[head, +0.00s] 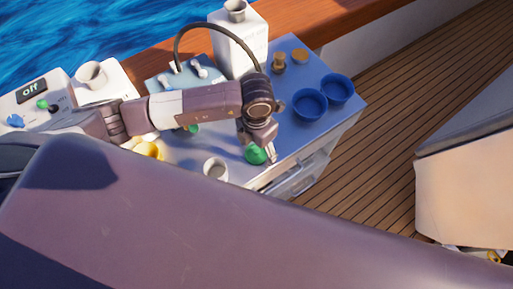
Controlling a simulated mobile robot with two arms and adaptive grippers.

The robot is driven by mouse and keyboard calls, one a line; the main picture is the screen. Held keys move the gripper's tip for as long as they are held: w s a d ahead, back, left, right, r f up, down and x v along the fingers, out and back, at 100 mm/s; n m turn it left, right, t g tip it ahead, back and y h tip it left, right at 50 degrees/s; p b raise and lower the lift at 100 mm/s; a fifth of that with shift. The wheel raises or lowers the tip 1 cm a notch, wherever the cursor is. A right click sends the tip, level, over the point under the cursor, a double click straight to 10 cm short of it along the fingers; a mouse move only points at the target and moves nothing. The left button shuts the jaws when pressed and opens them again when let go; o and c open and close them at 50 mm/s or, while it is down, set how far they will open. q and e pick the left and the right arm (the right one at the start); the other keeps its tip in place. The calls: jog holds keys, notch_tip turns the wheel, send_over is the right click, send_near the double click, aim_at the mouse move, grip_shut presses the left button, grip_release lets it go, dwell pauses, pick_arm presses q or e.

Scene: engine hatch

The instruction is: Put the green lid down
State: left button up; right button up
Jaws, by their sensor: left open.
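The green lid (256,154) is on or just above the blue-grey worktop, near its front edge. My left gripper (268,156) is right over the lid, pointing down, with its fingers open beside it. The wrist hides part of the lid, and I cannot tell whether the fingers touch it. My right gripper is not in view.
Two blue bowls (309,104) and small brown caps (300,56) stand on the worktop (327,130) to the right. A white cup (215,170) is left of the lid. A white canister (240,45) with a black hose (205,26) stands behind. Wooden deck lies right.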

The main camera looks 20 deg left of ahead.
aim_at(257, 150)
pick_arm(q)
jog(key=shift+r, duration=0.15)
notch_tip(257, 150, up, 12)
jog(key=b, duration=0.2)
jog(key=shift+b, duration=0.35)
